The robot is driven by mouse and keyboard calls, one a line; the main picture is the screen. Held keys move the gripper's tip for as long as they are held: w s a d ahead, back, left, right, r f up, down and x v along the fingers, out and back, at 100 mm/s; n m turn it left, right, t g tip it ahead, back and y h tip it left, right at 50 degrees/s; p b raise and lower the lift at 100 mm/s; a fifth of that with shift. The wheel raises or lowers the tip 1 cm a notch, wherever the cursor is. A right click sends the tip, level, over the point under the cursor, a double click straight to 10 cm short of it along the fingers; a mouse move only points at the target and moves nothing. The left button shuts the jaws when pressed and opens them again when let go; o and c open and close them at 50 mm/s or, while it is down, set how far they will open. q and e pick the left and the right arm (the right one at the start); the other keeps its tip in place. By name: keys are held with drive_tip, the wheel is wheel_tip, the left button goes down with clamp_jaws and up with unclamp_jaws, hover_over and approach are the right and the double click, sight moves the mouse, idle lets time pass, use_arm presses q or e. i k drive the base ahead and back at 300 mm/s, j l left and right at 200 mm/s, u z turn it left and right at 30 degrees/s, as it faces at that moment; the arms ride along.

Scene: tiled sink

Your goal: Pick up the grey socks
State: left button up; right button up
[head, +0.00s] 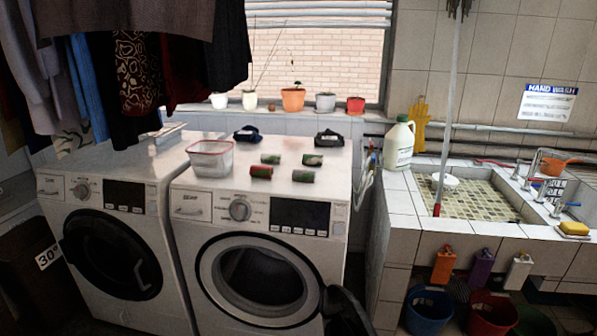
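Two small dark folded bundles lie at the back of the right washing machine's top (225,175). The right bundle (329,138) is black to dark grey and may be the grey socks. The left bundle (247,134) looks dark navy. They are too small for me to be sure which is the grey pair. Several small green and red rolls lie in front of them, including a red-ended one (261,171) and a green one (303,176). Neither of my grippers is in view.
A clear plastic tub (211,158) stands on the machine top, left of the rolls. Dark clothes (135,75) hang low at upper left. A white jug (399,145) stands by the tiled sink (400,200). A dark object (346,312) juts out at the machine's lower right.

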sight(302, 175)
drive_tip(key=i+l+u, duration=0.1)
drive_tip(key=l+u, duration=0.25)
drive_tip(key=l, duration=0.35)
drive_tip(key=l+u, duration=0.4)
drive_tip(key=l, duration=0.3)
drive_tip(key=k+l+u, duration=0.1)
drive_tip(key=l+u, duration=0.25)
drive_tip(key=l, duration=0.35)
drive_tip(key=i+l+u, duration=0.25)
drive_tip(key=l+u, duration=0.25)
drive_tip(key=l, duration=0.25)
drive_tip(key=i+l+u, duration=0.1)
drive_tip(key=l+u, duration=0.15)
drive_tip(key=l, duration=0.15)
drive_tip(key=i+l+u, duration=0.1)
drive_tip(key=l+u, duration=0.15)
drive_tip(key=l, duration=0.2)
